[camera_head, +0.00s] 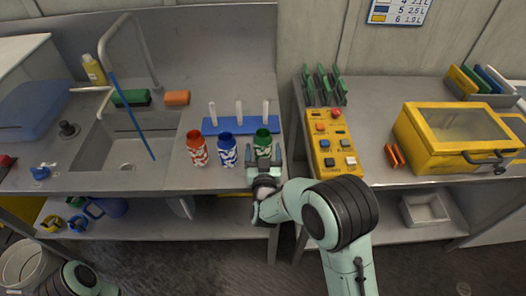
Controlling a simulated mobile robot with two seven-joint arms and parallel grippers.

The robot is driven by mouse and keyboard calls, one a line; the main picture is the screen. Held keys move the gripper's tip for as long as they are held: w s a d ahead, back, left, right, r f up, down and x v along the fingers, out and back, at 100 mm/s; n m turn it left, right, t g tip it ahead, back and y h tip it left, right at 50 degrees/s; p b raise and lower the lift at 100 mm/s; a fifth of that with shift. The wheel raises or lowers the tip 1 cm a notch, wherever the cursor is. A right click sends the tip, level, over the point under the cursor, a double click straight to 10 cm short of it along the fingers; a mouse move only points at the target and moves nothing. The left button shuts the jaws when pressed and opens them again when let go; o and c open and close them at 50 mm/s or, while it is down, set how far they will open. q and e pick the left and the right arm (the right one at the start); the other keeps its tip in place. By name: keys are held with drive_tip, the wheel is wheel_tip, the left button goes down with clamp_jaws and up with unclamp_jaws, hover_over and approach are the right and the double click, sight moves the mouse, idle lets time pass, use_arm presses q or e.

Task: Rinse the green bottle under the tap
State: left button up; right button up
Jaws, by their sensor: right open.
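The green bottle (263,138), with a white pattern on its body, stands upright on the steel counter, at the right of a row of bottles. My right gripper (263,156) is open at its near side, with fingers at the left and right of its lower part. I cannot tell whether they touch it. The tap (143,50) arches over the sink (125,152) at the left. Only part of my left arm shows at the bottom left; its gripper is out of view.
A blue bottle (227,148) and a red bottle (197,146) stand left of the green one. Behind them is a blue rack (220,126) with white pegs. A blue stick (133,115) leans across the sink. A yellow button panel (334,150) lies across the gap.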

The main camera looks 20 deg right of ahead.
sight(264, 139)
drive_tip(key=c, duration=1)
drive_tip(key=shift+o, duration=0.2)
drive_tip(key=shift+r+p, duration=0.55)
drive_tip(key=shift+r, duration=0.45)
wheel_tip(264, 139, up, 2)
drive_tip(key=shift+s+r+p, duration=0.1)
drive_tip(key=shift+p, duration=0.35)
drive_tip(key=shift+d+r+p, duration=0.1)
drive_tip(key=shift+r+p, duration=0.35)
drive_tip(key=shift+r, duration=0.3)
